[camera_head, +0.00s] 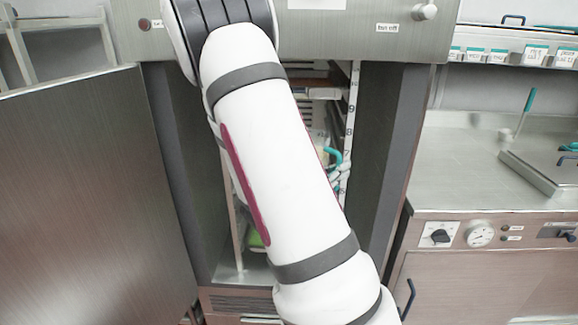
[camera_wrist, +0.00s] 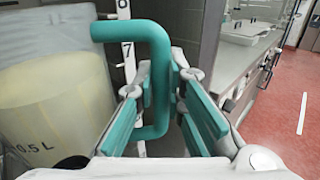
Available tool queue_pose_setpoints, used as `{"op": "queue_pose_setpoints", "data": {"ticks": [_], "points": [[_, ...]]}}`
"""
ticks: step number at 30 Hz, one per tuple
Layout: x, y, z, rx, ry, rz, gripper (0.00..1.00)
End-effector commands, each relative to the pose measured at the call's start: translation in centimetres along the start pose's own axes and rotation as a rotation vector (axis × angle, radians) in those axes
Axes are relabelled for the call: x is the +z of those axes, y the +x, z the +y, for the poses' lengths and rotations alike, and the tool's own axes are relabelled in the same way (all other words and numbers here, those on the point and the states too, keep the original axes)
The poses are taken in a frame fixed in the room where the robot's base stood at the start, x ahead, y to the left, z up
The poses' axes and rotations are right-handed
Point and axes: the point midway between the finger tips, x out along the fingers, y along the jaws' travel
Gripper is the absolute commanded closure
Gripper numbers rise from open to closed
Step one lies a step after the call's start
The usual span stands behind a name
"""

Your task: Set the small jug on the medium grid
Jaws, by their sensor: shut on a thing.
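The small jug (camera_wrist: 55,112) is a pale, see-through vessel marked 0.5 L, with yellowish contents. It fills the left side of the wrist view, cut off by the edge. Its teal handle (camera_wrist: 158,50) is a bent bar on the jug's right. My gripper (camera_wrist: 162,88) is shut on this handle, with a teal-padded finger on either side. In the head view my arm hides most of the jug, and only a bit of teal handle (camera_head: 332,154) shows beside it, inside the open cabinet. The medium grid cannot be made out in either view.
A numbered strip (camera_head: 350,125) stands upright behind the handle. The open cabinet door (camera_head: 85,200) is at left, and the cabinet's grey side wall (camera_head: 392,150) is close at right. A steel counter (camera_head: 450,165) with a shallow tray (camera_head: 535,172) lies farther right.

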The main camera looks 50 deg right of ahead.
Motion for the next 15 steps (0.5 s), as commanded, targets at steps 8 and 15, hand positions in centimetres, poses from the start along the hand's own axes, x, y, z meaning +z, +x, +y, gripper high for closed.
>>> {"op": "queue_pose_setpoints", "data": {"ticks": [8, 15], "points": [[-0.5, 1.7, 5.0, 0.000, 0.007, -0.005, 1.00], [-1.0, 3.2, 9.8, 0.000, 0.008, -0.005, 1.00]]}}
